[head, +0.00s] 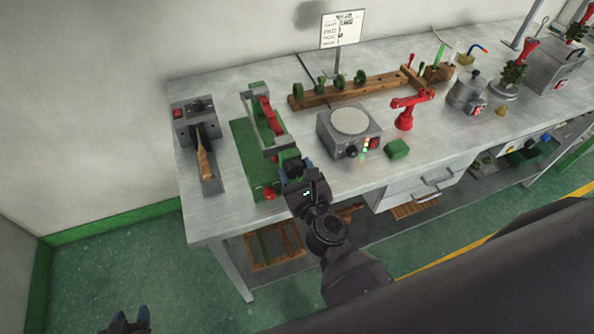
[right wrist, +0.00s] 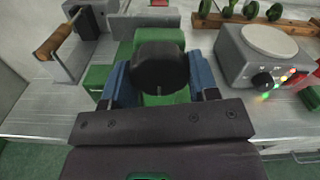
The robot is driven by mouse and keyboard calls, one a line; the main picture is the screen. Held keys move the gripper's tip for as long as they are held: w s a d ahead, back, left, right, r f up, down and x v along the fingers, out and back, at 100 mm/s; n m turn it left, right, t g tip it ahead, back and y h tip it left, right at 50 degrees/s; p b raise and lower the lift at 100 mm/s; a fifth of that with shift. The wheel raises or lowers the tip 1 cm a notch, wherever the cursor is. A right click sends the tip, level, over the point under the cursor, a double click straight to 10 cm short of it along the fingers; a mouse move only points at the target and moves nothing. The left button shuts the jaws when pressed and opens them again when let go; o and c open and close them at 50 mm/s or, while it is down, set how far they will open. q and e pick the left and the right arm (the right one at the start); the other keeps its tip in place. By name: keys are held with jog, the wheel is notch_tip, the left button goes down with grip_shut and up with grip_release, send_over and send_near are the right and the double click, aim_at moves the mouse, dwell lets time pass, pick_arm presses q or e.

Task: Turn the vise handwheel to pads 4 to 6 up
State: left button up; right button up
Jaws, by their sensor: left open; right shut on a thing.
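The vise stands near the left end of the bench, with a green base (head: 243,155) and a grey frame carrying a red part (head: 268,115). Its black round handwheel (right wrist: 160,68) faces the bench's front edge. My right gripper (head: 296,175) is shut on the handwheel; in the right wrist view its blue fingers (right wrist: 160,85) lie on the left and right of the wheel. Part of the wheel and vise is hidden behind the gripper. I cannot read any pad numbers. My left gripper (head: 129,320) is open and empty, low over the floor at the bottom left.
A grey device with a wooden handle (head: 204,160) stands left of the vise. A grey hotplate-like unit (head: 345,135) with lit lamps stands right of it, near a green block (head: 397,149) and a red stand (head: 405,115). A wooden rack (head: 350,91) lies behind.

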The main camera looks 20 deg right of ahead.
jog(key=shift+f, duration=0.1)
dwell(0.5)
jog(key=o, duration=0.9)
jog(key=shift+s+d+b, duration=0.15)
jog(key=shift+s+b, duration=1.5)
jog(key=shift+s, duration=3.75)
